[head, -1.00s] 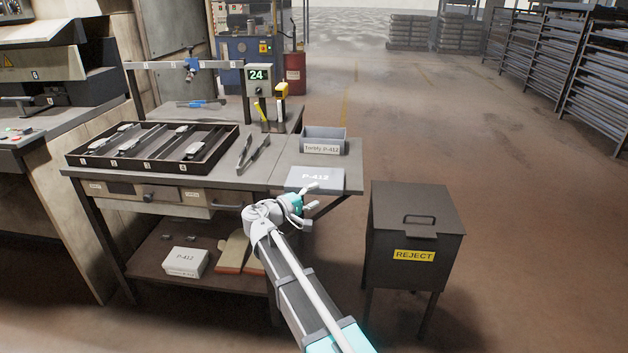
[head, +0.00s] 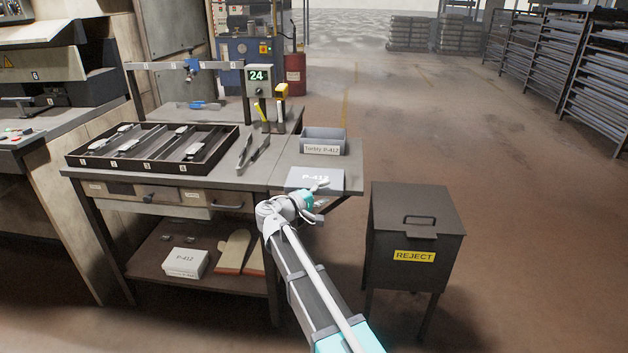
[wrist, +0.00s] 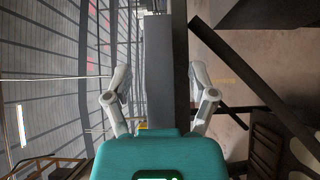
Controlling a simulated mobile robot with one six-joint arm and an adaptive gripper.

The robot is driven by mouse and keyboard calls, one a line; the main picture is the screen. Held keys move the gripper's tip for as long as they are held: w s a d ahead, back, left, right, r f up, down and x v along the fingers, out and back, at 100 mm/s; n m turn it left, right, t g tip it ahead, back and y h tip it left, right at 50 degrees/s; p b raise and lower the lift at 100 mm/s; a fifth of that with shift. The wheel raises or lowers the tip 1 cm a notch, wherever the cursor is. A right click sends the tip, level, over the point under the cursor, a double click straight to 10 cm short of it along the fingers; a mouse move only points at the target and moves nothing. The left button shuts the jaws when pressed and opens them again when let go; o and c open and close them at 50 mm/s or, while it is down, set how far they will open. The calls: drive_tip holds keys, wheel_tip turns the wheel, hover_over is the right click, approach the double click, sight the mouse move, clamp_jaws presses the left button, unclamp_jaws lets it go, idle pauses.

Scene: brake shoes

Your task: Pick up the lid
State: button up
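A pale flat-topped piece marked P-412 (head: 302,179) lies on the right end of the workbench; it looks like a box or its lid, I cannot tell which. My gripper (head: 319,188) is in front of its right part in the head view and hides some of it. In the wrist view my gripper (wrist: 160,72) has its two fingers spread, with nothing clearly held between them. A grey strip runs between the fingers there; I cannot tell what it is. The reject bin (head: 412,275) also has a lid (head: 440,205) with a handle, lying closed on top.
A grey bin labelled P-412 (head: 340,137) stands behind the pale piece. Tongs (head: 258,150) and a dark compartment tray (head: 85,150) lie to the left. A white P-412 box (head: 184,262) and gloves (head: 233,250) are on the lower shelf. Floor at the right is open.

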drive_tip(key=c, duration=0.9)
drive_tip(key=shift+o, duration=0.2)
drive_tip(key=shift+r, duration=0.2)
wheel_tip(320, 180, up, 2)
drive_tip(key=p, duration=0.2)
drive_tip(key=shift+p, duration=0.3)
drive_tip(key=s+r+p, duration=0.1)
drive_tip(key=r+p, duration=0.1)
drive_tip(key=s+a+r+p, duration=0.1)
drive_tip(key=r+p, duration=0.1)
drive_tip(key=s+a+r+p, duration=0.1)
drive_tip(key=s+r+p, duration=0.1)
drive_tip(key=shift+s+a+r+p, duration=0.1)
drive_tip(key=shift+r+p, duration=0.2)
drive_tip(key=shift+r, duration=0.1)
drive_tip(key=s+a+r+p, duration=0.1)
drive_tip(key=s, duration=0.1)
drive_tip(key=s+a+r+p, duration=0.1)
drive_tip(key=s+a, duration=0.1)
drive_tip(key=s, duration=0.1)
drive_tip(key=s+a+r+p, duration=0.1)
drive_tip(key=s, duration=0.2)
drive_tip(key=shift+a+r+p, duration=0.3)
drive_tip(key=shift+r+p, duration=0.1)
drive_tip(key=shift+s, duration=0.15)
